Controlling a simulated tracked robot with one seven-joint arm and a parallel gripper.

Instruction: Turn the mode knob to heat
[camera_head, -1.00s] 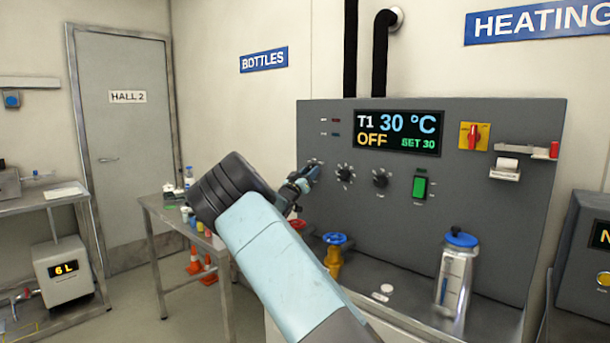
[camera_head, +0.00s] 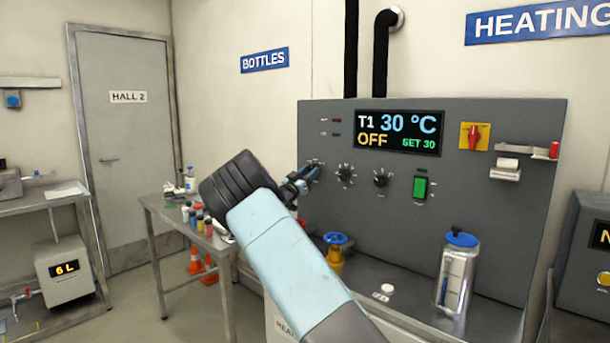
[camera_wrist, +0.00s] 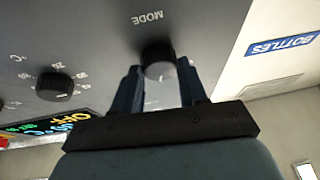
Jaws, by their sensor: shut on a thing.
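The black mode knob (camera_wrist: 158,58) shows in the wrist view under the word MODE on the grey panel. My gripper (camera_wrist: 162,78) has one finger on each side of it and is shut on it. In the head view my gripper (camera_head: 304,178) is at the left end of the knob row, where it and my arm mostly hide the mode knob. The display (camera_head: 399,132) reads T1 30 °C, OFF and SET 30. The knob's pointer position is hard to make out.
Two more black knobs (camera_head: 345,173) and a green switch (camera_head: 420,187) sit to the right on the panel. A yellow plate with a red handle (camera_head: 474,137) is higher up. Below stand a blue valve wheel (camera_head: 335,239) and a blue-lidded bottle (camera_head: 456,272).

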